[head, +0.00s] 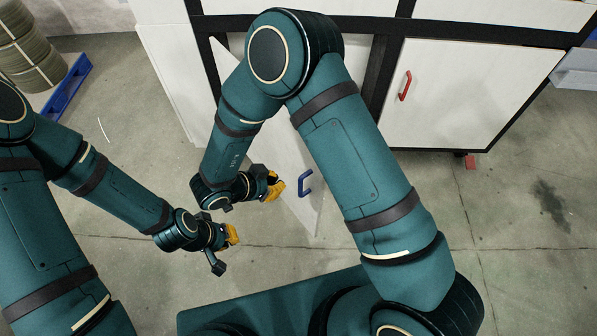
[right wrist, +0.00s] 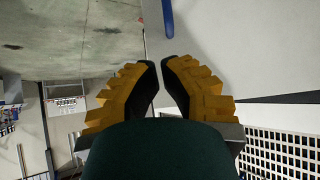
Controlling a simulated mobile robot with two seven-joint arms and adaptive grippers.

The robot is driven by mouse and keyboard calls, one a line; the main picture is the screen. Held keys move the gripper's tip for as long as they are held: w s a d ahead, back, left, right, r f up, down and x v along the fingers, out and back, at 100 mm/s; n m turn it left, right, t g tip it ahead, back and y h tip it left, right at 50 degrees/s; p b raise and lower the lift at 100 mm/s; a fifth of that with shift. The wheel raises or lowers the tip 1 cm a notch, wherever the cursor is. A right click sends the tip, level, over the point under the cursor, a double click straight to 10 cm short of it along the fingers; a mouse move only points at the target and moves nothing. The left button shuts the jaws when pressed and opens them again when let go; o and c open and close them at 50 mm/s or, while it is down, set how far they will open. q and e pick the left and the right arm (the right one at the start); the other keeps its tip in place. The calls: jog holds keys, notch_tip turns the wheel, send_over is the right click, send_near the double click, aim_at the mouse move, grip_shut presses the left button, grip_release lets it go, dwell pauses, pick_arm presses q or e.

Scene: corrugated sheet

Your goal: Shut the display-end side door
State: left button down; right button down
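A white side door (head: 287,150) with a blue handle (head: 305,183) stands swung open from the cabinet, partly hidden behind my right arm. My right gripper (head: 275,186) is just left of this door, near the handle. In the right wrist view, its yellow fingers (right wrist: 161,62) nearly meet at the tips, with nothing between them. The door's pale surface (right wrist: 235,45) and blue handle (right wrist: 168,18) lie beyond the tips; contact cannot be told. My left gripper (head: 234,235) hangs lower left, apart from the door; its finger opening is too small to tell.
A closed white door (head: 440,95) with a red handle (head: 405,86) is on the cabinet's right. A blue pallet (head: 68,88) with stacked round items (head: 28,55) stands at the far left. Concrete floor right of the open door is clear.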

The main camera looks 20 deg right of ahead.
jog(key=b, duration=0.3)
send_near(315, 174)
notch_tip(315, 174, down, 4)
jog(key=d, duration=0.1)
jog(key=w+d, duration=0.1)
jog(key=d, duration=0.1)
jog(key=shift+f, duration=0.1)
jog(key=shift+w+d, duration=0.35)
jog(key=shift+d, duration=0.35)
